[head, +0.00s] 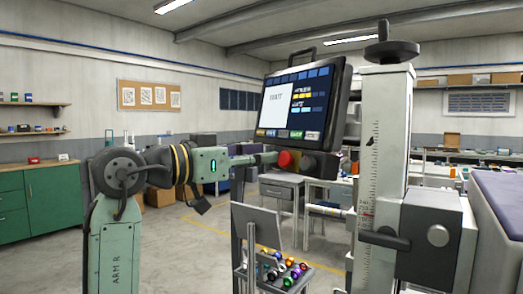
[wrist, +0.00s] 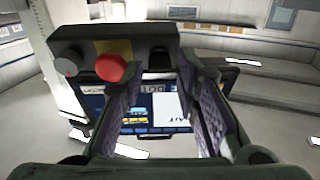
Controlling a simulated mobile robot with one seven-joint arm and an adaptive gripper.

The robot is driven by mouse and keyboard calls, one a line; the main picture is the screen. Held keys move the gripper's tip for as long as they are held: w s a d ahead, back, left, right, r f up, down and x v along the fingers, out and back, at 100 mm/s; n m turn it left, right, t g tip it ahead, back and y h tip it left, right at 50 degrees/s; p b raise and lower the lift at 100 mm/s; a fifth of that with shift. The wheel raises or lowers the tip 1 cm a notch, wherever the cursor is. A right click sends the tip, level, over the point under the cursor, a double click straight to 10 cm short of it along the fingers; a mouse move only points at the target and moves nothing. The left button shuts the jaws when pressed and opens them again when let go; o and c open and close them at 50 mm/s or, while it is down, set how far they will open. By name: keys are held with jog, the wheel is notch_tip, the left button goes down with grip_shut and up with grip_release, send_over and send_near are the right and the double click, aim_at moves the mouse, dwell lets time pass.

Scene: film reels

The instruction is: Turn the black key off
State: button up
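The control box with a screen (head: 296,98) stands on a post. Its lower strip holds a red button (head: 286,160) and a dark round knob (head: 309,165). In the wrist view, which looks upside down, the strip shows a grey knob (wrist: 66,65), the red button (wrist: 110,68) and a small black key (wrist: 160,60). My gripper (wrist: 159,72) is open, its two padded fingers on either side of the black key, with gaps visible. In the head view my gripper (head: 267,158) reaches the strip's left end and hides the key. The key's exact angle is hard to tell.
A grey upright column with a ruler scale (head: 367,170) and a black handwheel (head: 391,51) stands right of the screen. Green cabinets (head: 42,200) are far left. Open floor lies behind.

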jog(key=shift+w+d, duration=0.3)
jog(key=shift+d, duration=0.1)
grip_shut()
